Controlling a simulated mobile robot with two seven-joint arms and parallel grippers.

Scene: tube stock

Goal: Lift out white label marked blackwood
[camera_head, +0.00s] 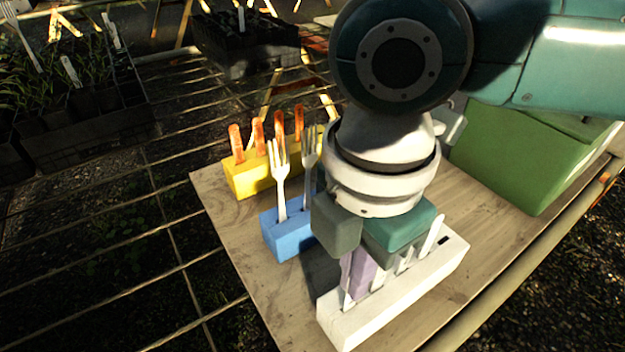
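A white block (395,300) with a row of slots stands at the front of the wooden board. Several white labels (432,238) stand upright in it. No lettering is legible, so I cannot tell which label is marked blackwood. My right gripper (362,262) comes down from above over the left part of the block, among the labels. A lilac piece (362,274) shows beneath its housing; I cannot tell whether it is a label or part of the gripper. The fingertips are mostly hidden, so their opening is unclear. My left gripper is out of view.
A blue block (283,238) holding two forks (281,178) and a yellow block (247,178) with several orange-brown pieces (278,124) stand behind and left. A green box (520,150) stands at the right. Plant trays (80,140) lie beyond the board (250,290) on slatted benching.

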